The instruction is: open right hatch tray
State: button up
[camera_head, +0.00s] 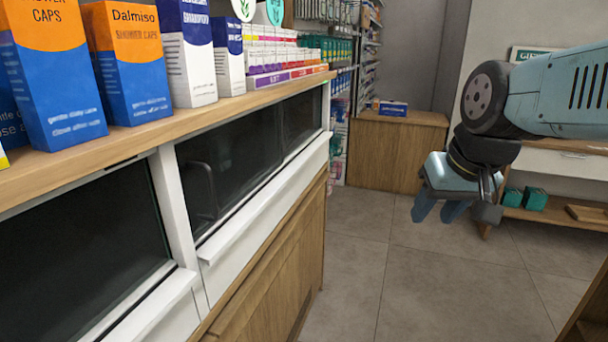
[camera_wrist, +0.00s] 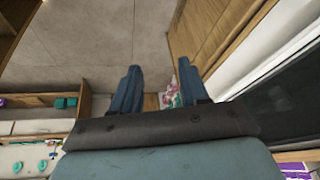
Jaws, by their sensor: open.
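The right hatch in the head view has a dark glass front (camera_head: 235,150) in a white frame, with a dark upright handle (camera_head: 203,190) at its left part. A white tray-like ledge (camera_head: 262,205) runs along below the glass. My gripper (camera_head: 437,210) hangs over the aisle to the right of the hatch, apart from it, with its blue fingers pointing down. In the wrist view the gripper (camera_wrist: 158,72) is open, with nothing between its fingers. The white ledge (camera_wrist: 262,52) and dark glass (camera_wrist: 290,105) show at the right of that view.
A left hatch (camera_head: 80,260) adjoins on the left. Boxes (camera_head: 130,65) line the wooden counter top (camera_head: 150,130) above. Open tiled floor (camera_head: 400,275) lies below my gripper. A wooden cabinet (camera_head: 385,155) stands at the back, and a shelf unit (camera_head: 560,212) stands at the right.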

jog(key=w+a+f+g+y, duration=0.3)
jog(key=w+a+y, duration=0.3)
jog(key=w, duration=0.4)
jog(key=m+t+y, duration=0.4)
jog(key=y, duration=0.6)
send_near(297, 172)
jog(key=x, duration=0.8)
jog(key=shift+s, duration=0.15)
grip_shut()
